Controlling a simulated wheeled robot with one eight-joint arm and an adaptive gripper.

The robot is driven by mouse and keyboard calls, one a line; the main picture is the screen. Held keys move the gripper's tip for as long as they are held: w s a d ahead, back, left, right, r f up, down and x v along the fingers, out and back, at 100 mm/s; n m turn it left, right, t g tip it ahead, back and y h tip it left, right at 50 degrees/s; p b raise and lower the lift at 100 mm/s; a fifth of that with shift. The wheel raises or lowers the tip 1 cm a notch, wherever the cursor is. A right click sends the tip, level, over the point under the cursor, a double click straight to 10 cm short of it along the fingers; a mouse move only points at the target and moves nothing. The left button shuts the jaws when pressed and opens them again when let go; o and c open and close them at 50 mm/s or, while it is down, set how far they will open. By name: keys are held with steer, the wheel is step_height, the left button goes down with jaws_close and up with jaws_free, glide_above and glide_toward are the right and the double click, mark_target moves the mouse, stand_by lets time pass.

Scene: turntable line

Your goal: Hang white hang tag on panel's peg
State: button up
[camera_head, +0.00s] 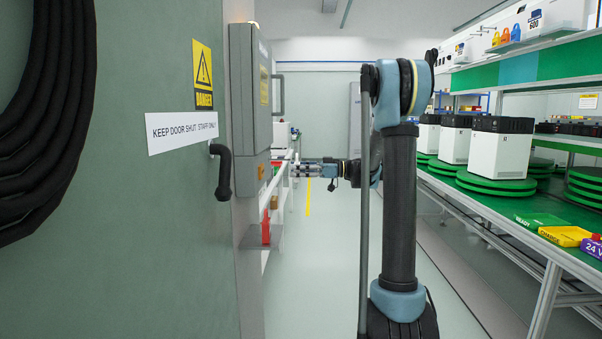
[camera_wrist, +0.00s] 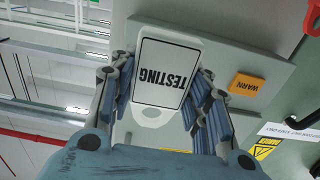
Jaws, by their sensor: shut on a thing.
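The white hang tag (camera_wrist: 165,72) with the black word TESTING fills the middle of the wrist view. Its lettering appears upside down there, and its rounded end with a hole points down in the picture. My gripper (camera_wrist: 163,92) is shut on the tag, with blue-grey fingers on both sides of it. In the head view my gripper (camera_head: 305,168) reaches left toward the grey panel (camera_head: 246,85) on the wall; the tag cannot be made out there. An orange WARN tag (camera_wrist: 246,84) is on the panel beside the held tag. I cannot make out the free peg.
A dark door handle (camera_head: 222,170) sticks out at the left, below a yellow warning sign (camera_head: 203,75). A small shelf (camera_head: 258,238) with a red item (camera_head: 265,228) is under the panel. A green bench (camera_head: 480,205) with white boxes runs along the right. The aisle floor is clear.

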steer(key=shift+w+a+f, duration=0.1)
steer(key=shift+a+f, duration=0.1)
steer(key=shift+a, duration=0.7)
steer(key=shift+s+a+f, duration=0.1)
steer(key=shift+a+f, duration=0.05)
steer(key=shift+a, duration=0.7)
steer(key=shift+w+a+f, duration=0.1)
steer(key=shift+a+f, duration=0.1)
steer(key=shift+a, duration=0.7)
steer(key=o, duration=1.1)
steer(key=shift+d, duration=0.15)
